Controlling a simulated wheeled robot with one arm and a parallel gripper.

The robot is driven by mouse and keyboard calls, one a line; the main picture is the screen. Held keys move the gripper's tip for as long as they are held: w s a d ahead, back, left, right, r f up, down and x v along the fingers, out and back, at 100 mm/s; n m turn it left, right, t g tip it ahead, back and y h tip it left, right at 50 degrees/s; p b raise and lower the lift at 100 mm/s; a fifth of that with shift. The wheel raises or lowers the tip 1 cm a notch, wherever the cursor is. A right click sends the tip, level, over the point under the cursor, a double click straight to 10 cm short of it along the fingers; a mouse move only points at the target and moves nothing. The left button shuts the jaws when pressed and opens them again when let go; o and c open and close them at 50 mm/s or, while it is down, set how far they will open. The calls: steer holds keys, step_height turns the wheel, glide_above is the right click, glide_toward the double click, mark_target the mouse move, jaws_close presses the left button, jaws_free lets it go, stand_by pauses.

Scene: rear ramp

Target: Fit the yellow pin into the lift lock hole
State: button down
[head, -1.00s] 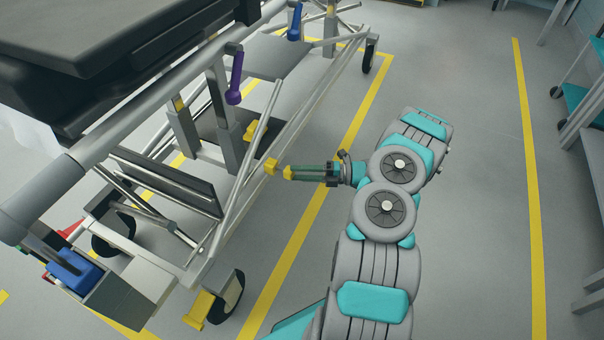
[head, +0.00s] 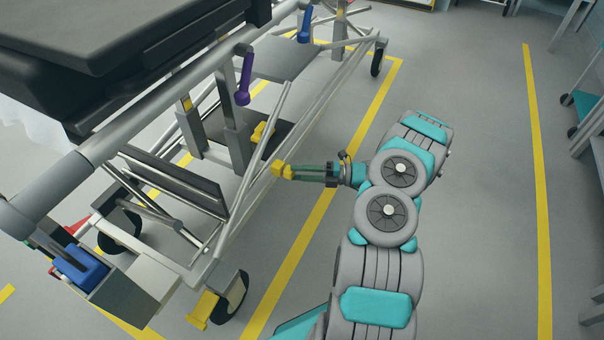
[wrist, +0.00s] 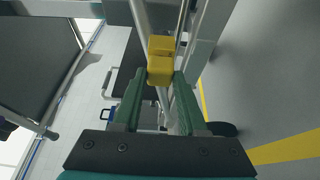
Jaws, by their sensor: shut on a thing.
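My gripper (head: 296,171) reaches left toward the stretcher's side frame, its green fingers closed on the yellow pin (head: 287,172). In the wrist view the yellow pin (wrist: 160,71) sits between the two fingertips of my gripper (wrist: 160,80). Just past it is another yellow block (wrist: 160,45), which also shows at the frame's rail in the head view (head: 277,167). The pin and this block overlap in the wrist view, and I cannot tell whether they touch. The lift lock hole is not visible.
The stretcher (head: 80,165) fills the left, with a purple lever (head: 243,80), a blue lever (head: 305,25) and a yellow pedal (head: 203,310). Another yellow part (head: 262,132) shows behind the rails. A castor (head: 230,300) stands near my arm.

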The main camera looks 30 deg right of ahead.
steer(key=shift+w, duration=0.1)
steer(key=shift+c, duration=1.9)
jaws_free()
steer(key=v, duration=0.7)
steer(key=shift+d, duration=0.3)
steer(key=shift+r, duration=0.1)
